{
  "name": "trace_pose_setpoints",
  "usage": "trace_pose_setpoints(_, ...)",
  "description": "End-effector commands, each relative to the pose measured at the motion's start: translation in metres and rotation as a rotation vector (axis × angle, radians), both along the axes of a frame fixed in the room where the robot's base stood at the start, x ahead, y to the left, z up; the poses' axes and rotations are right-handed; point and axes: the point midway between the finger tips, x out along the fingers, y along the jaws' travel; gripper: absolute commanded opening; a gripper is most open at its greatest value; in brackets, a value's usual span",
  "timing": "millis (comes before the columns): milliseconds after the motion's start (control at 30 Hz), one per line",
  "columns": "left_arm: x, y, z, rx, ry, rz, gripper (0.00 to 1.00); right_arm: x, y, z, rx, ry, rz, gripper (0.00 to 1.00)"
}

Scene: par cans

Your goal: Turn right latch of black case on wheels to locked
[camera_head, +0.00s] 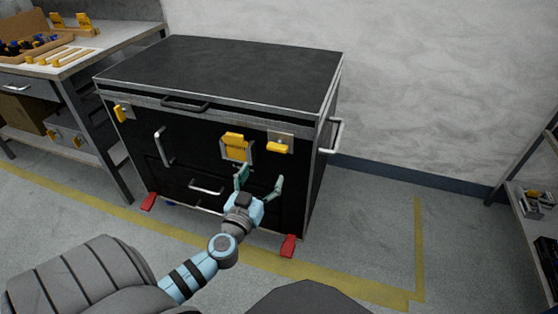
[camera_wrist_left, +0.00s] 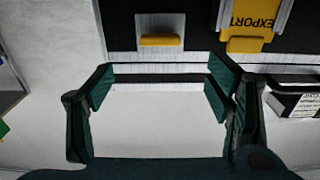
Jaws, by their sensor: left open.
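The black case on wheels (camera_head: 220,62) stands against the wall. Its right latch (camera_head: 280,147) is a yellow handle on a metal plate at the upper right of the front; the handle lies horizontal. The latch also shows in the left wrist view (camera_wrist_left: 160,41), at the top, just beyond the fingers. My left gripper (camera_head: 260,181) is open and empty in front of the case, below the right latch and apart from it. Its two dark green fingers (camera_wrist_left: 160,88) are spread wide in the wrist view. My right gripper is not in view.
A yellow tag holder (camera_head: 236,147) sits left of the right latch. The left latch (camera_head: 122,112) has a yellow handle too. A side handle (camera_head: 333,135) sticks out at right. A workbench (camera_head: 75,58) stands at left, a shelf (camera_head: 535,215) at right. Floor right of the case is clear.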

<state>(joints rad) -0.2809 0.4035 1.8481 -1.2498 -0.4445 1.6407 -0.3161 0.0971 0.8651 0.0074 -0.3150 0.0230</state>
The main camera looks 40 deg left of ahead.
Motion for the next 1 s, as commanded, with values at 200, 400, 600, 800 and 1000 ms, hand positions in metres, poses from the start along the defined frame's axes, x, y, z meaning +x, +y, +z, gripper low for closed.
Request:
trace_pose_setpoints(200,0.055,0.019,0.005,0.0,0.0,0.003,0.73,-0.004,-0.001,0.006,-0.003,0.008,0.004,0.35)
trace_pose_setpoints(400,0.102,0.036,0.003,-0.002,0.003,0.002,0.73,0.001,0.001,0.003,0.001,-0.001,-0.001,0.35)
trace_pose_setpoints(600,0.123,0.043,0.003,-0.003,0.004,0.001,0.73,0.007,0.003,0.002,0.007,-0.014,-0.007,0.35)
trace_pose_setpoints(800,0.125,0.043,0.003,-0.003,0.005,0.0,0.73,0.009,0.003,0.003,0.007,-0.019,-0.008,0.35)
trace_pose_setpoints(1000,0.125,0.043,0.003,-0.003,0.005,0.0,0.51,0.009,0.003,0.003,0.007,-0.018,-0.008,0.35)
